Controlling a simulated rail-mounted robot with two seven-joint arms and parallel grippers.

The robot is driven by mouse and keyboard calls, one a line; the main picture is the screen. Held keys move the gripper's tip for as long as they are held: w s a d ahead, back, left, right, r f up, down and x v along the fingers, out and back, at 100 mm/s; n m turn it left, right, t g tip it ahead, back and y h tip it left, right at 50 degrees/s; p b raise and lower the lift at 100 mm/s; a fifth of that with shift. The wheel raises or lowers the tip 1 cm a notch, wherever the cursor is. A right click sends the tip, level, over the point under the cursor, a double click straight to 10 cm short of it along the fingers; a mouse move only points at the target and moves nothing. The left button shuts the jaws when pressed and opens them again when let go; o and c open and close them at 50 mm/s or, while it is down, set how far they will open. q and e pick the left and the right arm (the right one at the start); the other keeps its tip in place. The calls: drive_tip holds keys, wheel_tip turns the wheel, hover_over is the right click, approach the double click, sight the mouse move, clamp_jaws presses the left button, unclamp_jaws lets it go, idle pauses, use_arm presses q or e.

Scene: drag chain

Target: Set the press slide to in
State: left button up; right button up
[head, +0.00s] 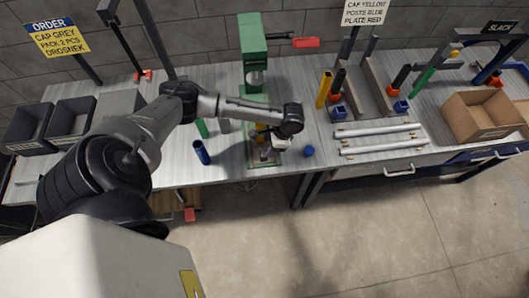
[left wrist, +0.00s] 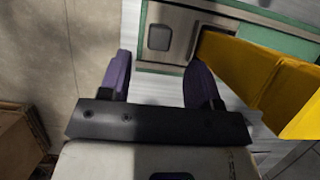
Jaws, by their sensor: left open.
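The green press (head: 253,45) stands at the back middle of the bench, with a red-ended lever at its right. Its green base (head: 256,96) runs toward the bench's front edge. In the left wrist view, a metal plate (left wrist: 190,22) with a dark square recess, probably the press slide, lies in a green frame. A yellow part (left wrist: 255,68) sits right of it. My left gripper (head: 267,151) is at the front end of the base, pointing down. Its purple fingers (left wrist: 160,80) are open, with nothing clearly held; contact cannot be told. My arm hides part of the base.
A blue cylinder (head: 201,152) stands left of the gripper, and a small blue piece (head: 309,151) lies right of it. White rails (head: 378,131) lie farther right, by a cardboard box (head: 485,115). Dark bins (head: 70,120) stand at the left.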

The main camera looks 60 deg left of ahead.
sight(264, 152)
use_arm(q)
drive_tip(key=shift+x, duration=2.95)
drive_tip(key=shift+w, duration=0.1)
drive_tip(key=shift+c, duration=0.3)
clamp_jaws()
